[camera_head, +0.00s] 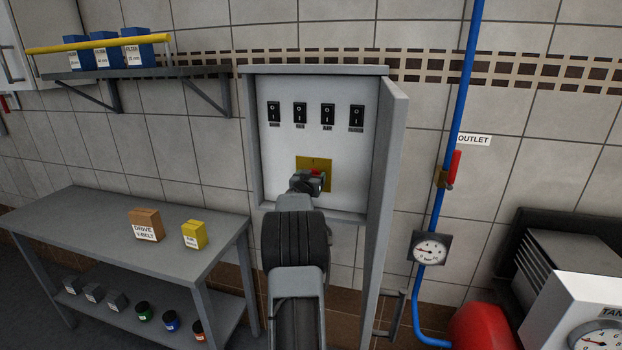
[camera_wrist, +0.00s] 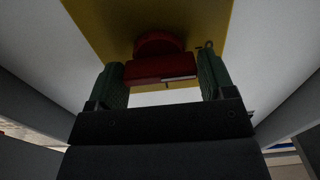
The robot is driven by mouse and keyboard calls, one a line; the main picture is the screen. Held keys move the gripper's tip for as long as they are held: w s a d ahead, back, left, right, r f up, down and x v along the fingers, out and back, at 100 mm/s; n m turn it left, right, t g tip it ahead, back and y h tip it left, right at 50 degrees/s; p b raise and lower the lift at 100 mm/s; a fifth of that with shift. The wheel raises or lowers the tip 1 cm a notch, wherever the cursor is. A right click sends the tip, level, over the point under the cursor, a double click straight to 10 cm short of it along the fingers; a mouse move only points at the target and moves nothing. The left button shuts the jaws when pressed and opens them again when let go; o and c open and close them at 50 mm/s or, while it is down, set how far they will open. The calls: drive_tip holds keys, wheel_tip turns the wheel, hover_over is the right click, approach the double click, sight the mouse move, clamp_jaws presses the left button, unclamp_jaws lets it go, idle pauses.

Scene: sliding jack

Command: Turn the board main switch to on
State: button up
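The board main switch is a red handle (camera_wrist: 160,70) on a round red base, mounted on a yellow plate (camera_head: 328,168) in the lower part of the open electrical cabinet. The handle lies crosswise in the wrist view, with a pale mark towards its right end. In the head view only a bit of red (camera_head: 316,173) shows past my gripper (camera_head: 314,180). In the wrist view my gripper's two green fingers (camera_wrist: 162,80) stand at either end of the handle, with no clear gap visible, so it looks shut on it. Markings on the plate are not readable.
The cabinet door (camera_head: 386,190) stands open on the right, close to my arm. Several black rocker switches (camera_head: 300,113) sit above the plate. A workbench (camera_head: 90,235) with boxes is at left; a blue pipe (camera_head: 455,125) with a gauge is at right.

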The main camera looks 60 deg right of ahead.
drive_tip(key=c, duration=0.6)
drive_tip(key=shift+o, duration=0.2)
drive_tip(key=shift+m+b, duration=0.3)
drive_tip(key=m+b, duration=0.2)
drive_tip(key=shift+f+m+b, duration=0.2)
drive_tip(key=shift+m+b, duration=0.1)
drive_tip(key=shift+m, duration=0.1)
drive_tip(key=m+b, duration=0.2)
drive_tip(key=m, duration=0.1)
drive_tip(key=shift+s+m, duration=0.1)
drive_tip(key=shift+m, duration=0.2)
drive_tip(key=m+b, duration=0.3)
drive_tip(key=m, duration=0.2)
drive_tip(key=shift+s+m+b, duration=0.1)
drive_tip(key=shift+m+b, duration=0.2)
drive_tip(key=m+b, duration=0.2)
drive_tip(key=m, duration=0.3)
drive_tip(key=shift+d+f, duration=0.1)
drive_tip(key=shift+m, duration=0.4)
